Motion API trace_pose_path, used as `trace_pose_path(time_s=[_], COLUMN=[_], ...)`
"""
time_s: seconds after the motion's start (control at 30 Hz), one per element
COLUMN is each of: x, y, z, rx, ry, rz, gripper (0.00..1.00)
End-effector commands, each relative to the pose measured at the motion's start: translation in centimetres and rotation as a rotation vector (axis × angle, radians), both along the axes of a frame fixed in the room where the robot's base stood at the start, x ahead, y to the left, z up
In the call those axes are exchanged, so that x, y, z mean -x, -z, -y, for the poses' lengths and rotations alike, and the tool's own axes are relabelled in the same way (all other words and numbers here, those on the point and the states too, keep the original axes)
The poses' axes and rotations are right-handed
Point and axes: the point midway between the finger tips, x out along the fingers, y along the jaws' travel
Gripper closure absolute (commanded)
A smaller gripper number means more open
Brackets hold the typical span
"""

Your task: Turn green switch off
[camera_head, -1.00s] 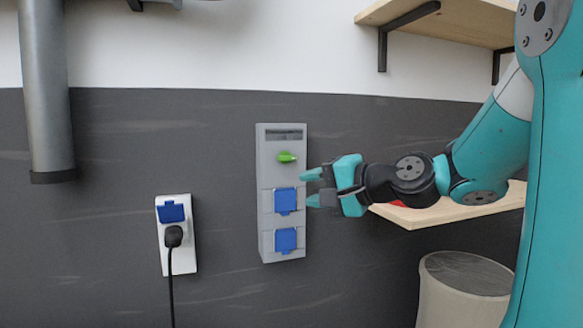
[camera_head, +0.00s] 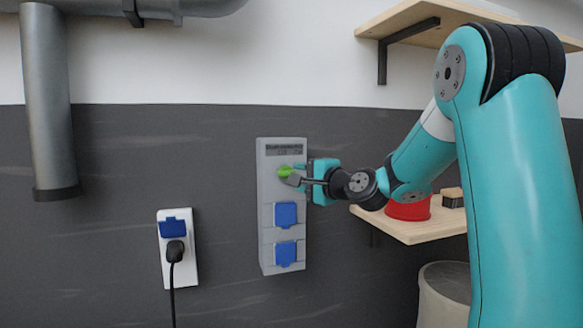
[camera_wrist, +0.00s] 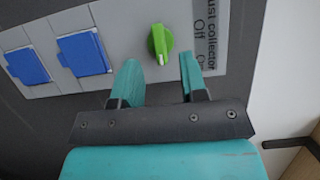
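The green switch (camera_head: 286,172) is a rotary knob near the top of a grey wall box (camera_head: 268,218). In the wrist view the green switch (camera_wrist: 161,42) shows a white mark at its lower end, and a label (camera_wrist: 205,38) beside it reads "Off" and "On", partly cut off. My gripper (camera_head: 298,177) is at the box front, by the knob. In the wrist view my gripper (camera_wrist: 158,80) is open, its two teal fingers apart. The knob shows beyond and between the fingertips; I cannot tell whether they touch it.
Two blue socket covers (camera_head: 286,215) (camera_head: 286,253) sit below the knob. A white outlet (camera_head: 178,250) with a black plug (camera_head: 175,251) is at the left. A shelf (camera_head: 420,228) with a red object (camera_head: 408,208) is at the right, above a bin (camera_head: 440,295).

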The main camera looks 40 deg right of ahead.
Motion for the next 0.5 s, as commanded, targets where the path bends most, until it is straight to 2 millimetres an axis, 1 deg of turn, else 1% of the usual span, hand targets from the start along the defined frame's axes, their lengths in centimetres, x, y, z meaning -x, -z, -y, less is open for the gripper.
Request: trace_pose_path(time_s=[0.03,0.1,0.2,0.33,0.5], x=[-1.0,-2.0,-3.0,-3.7,-3.8], y=[-0.2,-0.2,-0.2,0.0,0.0], z=[-0.2,-0.3,-0.4,-0.4,-0.4], rx=[0.001,0.001,0.001,0.001,0.001], ry=[-0.004,-0.002,-0.002,0.000,0.000], rz=[-0.001,0.000,0.000,-0.001,0.000], gripper=[0.61,0.61,0.61,0.61,0.61])
